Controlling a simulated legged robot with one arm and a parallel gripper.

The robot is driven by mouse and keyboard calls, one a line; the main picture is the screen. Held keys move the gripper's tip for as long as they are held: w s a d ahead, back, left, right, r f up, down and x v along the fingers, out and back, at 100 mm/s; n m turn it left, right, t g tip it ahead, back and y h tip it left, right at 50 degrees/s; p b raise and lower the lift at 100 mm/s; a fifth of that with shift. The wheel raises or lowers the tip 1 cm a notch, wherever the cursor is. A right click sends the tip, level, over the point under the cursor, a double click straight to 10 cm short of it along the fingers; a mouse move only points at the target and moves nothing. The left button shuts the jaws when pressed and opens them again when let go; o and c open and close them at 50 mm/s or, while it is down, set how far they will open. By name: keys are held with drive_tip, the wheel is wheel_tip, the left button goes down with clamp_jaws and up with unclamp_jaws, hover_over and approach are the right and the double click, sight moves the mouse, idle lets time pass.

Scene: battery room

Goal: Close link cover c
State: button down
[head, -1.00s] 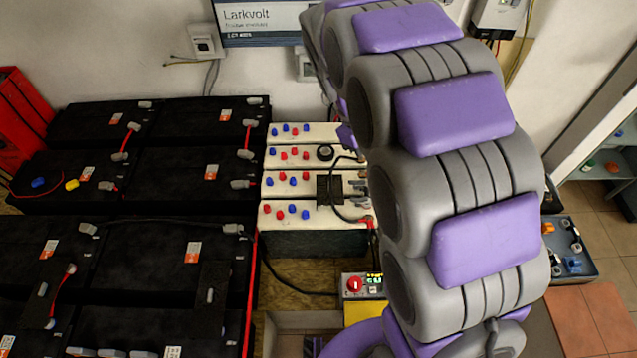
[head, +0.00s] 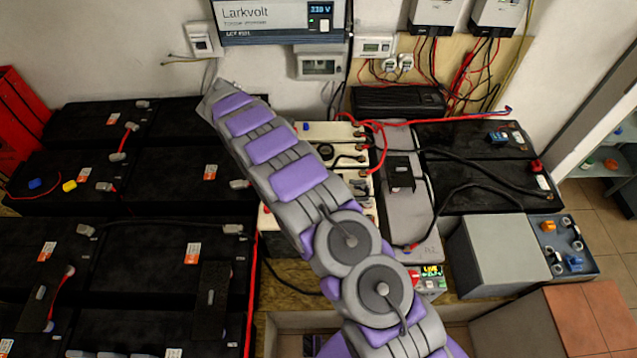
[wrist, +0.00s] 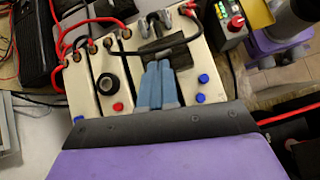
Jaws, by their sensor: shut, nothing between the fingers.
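I see no letters on the covers, so I cannot tell which is link cover c. In the wrist view a small black cover (wrist: 172,47) sits on top of the white battery row, beside cable clamps. My gripper (wrist: 157,66) has its blue fingers together and empty, with the tips over or against the near edge of this cover; contact is unclear. In the head view my arm hides this cover and my gripper. Another black cover piece (head: 401,172) stands on the grey battery, and flat dark plates (head: 210,288) lie on the black batteries at left.
White batteries (wrist: 105,75) carry red and blue caps and a round black knob (wrist: 107,84). Red and black cables loop close to them. A small panel with a lit display (head: 430,278) stands in front. Wall boxes (head: 375,47) hang behind.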

drive_tip(key=a+f+n, duration=0.2)
drive_tip(key=a+f, duration=0.4)
drive_tip(key=f, duration=0.2)
drive_tip(key=shift+t+h, duration=0.4)
drive_tip(key=shift+d+r+b+x, duration=0.3)
drive_tip(key=shift+b+x, duration=0.1)
drive_tip(key=shift+x, duration=1.85)
drive_tip(key=shift+d+r+b+x, duration=0.3)
drive_tip(key=shift+b+x, duration=0.1)
drive_tip(key=shift+x, duration=1.9)
drive_tip(key=shift+d+r+b+x, duration=0.2)
drive_tip(key=shift+r+b+x, duration=0.15)
drive_tip(key=shift+x, duration=1.9)
drive_tip(key=d+p, duration=0.4)
drive_tip(key=d, duration=0.6)
drive_tip(key=shift+d, duration=0.5)
drive_tip(key=shift+s+f, duration=0.1)
drive_tip(key=shift+a, duration=0.1)
